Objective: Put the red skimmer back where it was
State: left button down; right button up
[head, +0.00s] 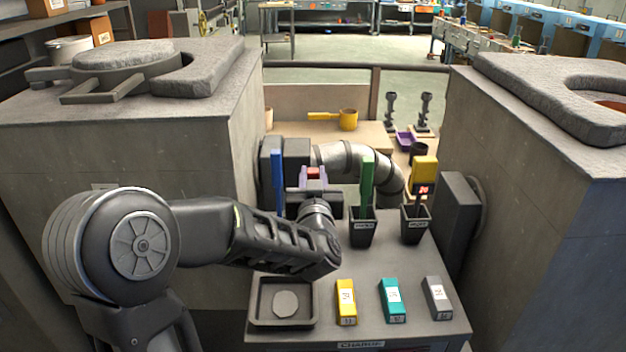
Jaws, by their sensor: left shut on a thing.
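My left gripper (313,190) is over the back of the small table and shut on a red thing, taken to be the red skimmer (314,173). Only a small red patch of it shows between the jaws; the rest is hidden by my gripper and wrist. To its left a blue handle (277,182) stands upright, its lower end hidden behind my arm. To its right a green handle (367,185) stands in a dark labelled cup (362,233). I cannot see whether the red skimmer is in a holder. My right gripper is not in view.
A yellow meter with a red display (424,172) stands in another dark cup (414,229). In front lie a square tray (255,315) with a grey disc and yellow, teal and grey blocks (392,299). Big grey furnaces flank the table; a bent duct (350,160) is behind.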

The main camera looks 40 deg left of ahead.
pick_arm(q)
jog(key=shift+f, duration=0.35)
jog(key=shift+f, duration=0.1)
jog(key=c, duration=1.2)
grip_release()
jog(key=shift+f, duration=0.1)
jog(key=shift+o, duration=0.2)
jog(key=shift+s+d+r, duration=0.1)
jog(key=shift+r, duration=0.1)
